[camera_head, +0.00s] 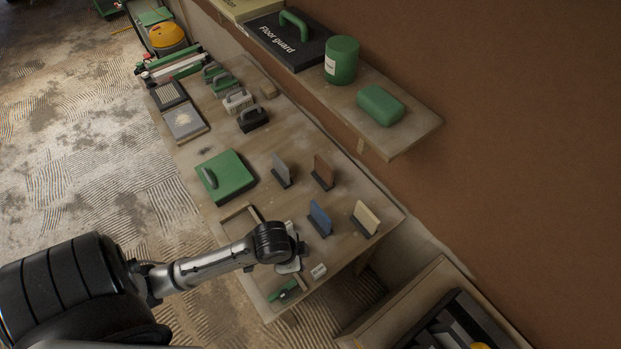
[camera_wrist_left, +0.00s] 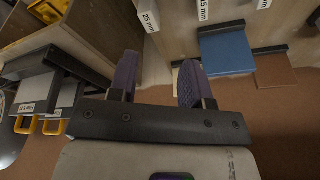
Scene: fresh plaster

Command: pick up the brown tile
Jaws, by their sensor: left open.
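The brown tile (camera_head: 323,169) stands upright in a dark holder on the workbench, to the right of a grey tile (camera_head: 281,168) and behind a blue tile (camera_head: 320,216) and a cream tile (camera_head: 365,217). In the left wrist view the brown tile (camera_wrist_left: 276,70) is at the right edge, beside the blue tile (camera_wrist_left: 226,53). My left gripper (camera_head: 298,249) is over the near end of the bench, apart from the brown tile. Its two purple-padded fingers (camera_wrist_left: 158,84) are spread with nothing between them. My right gripper is not in view.
A green board with a handle (camera_head: 226,177) lies left of the tiles. Above the bench's right side, a shelf (camera_head: 419,123) holds a green can (camera_head: 341,60) and a green block (camera_head: 381,105). A crate (camera_head: 440,285) stands at the lower right. Bare bench surrounds the tiles.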

